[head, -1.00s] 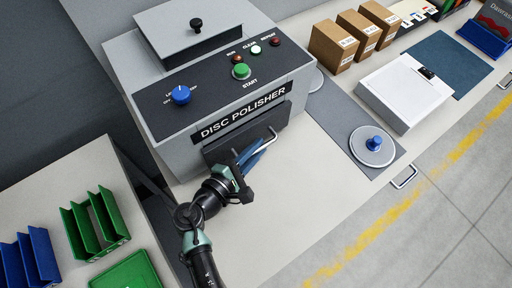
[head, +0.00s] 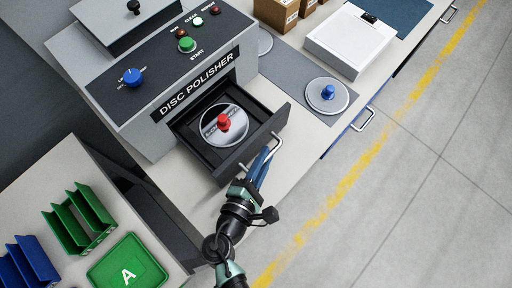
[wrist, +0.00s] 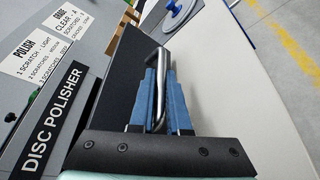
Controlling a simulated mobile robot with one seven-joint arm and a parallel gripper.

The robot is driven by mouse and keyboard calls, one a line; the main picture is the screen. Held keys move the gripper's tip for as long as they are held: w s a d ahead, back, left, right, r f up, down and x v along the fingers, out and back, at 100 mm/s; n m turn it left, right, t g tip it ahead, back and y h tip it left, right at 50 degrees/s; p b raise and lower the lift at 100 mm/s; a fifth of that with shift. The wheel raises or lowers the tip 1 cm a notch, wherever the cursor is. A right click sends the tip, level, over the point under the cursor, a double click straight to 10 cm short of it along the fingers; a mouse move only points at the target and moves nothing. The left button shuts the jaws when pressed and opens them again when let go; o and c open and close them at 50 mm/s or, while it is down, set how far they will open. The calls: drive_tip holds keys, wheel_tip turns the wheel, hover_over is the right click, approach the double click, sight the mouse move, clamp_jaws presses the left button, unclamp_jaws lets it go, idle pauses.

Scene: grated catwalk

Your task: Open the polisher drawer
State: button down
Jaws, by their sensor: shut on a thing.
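The disc polisher (head: 150,75) is a grey machine with a dark control panel. Its black drawer (head: 247,147) is pulled out at the front. A silver disc with a red knob (head: 223,122) lies inside the drawer. My gripper (head: 262,158) is shut on the drawer's silver bar handle (head: 276,143). In the wrist view the blue fingers of my gripper (wrist: 158,100) sit on both sides of the handle (wrist: 160,85), against the dark drawer front (wrist: 118,85). The drawer's inside is hidden in the wrist view.
A disc with a blue knob (head: 327,93) lies on a grey mat right of the polisher. A white box-shaped device (head: 350,42) stands behind it. Green racks (head: 80,220) and a green tray (head: 128,265) are at the lower left. The floor at right is clear.

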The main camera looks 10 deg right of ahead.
drive_tip(key=shift+s, duration=0.1)
drive_tip(key=c, duration=0.9)
unclamp_jaws()
drive_tip(key=b+v, duration=0.2)
drive_tip(key=v, duration=1.1)
drive_tip(key=shift+r, duration=0.1)
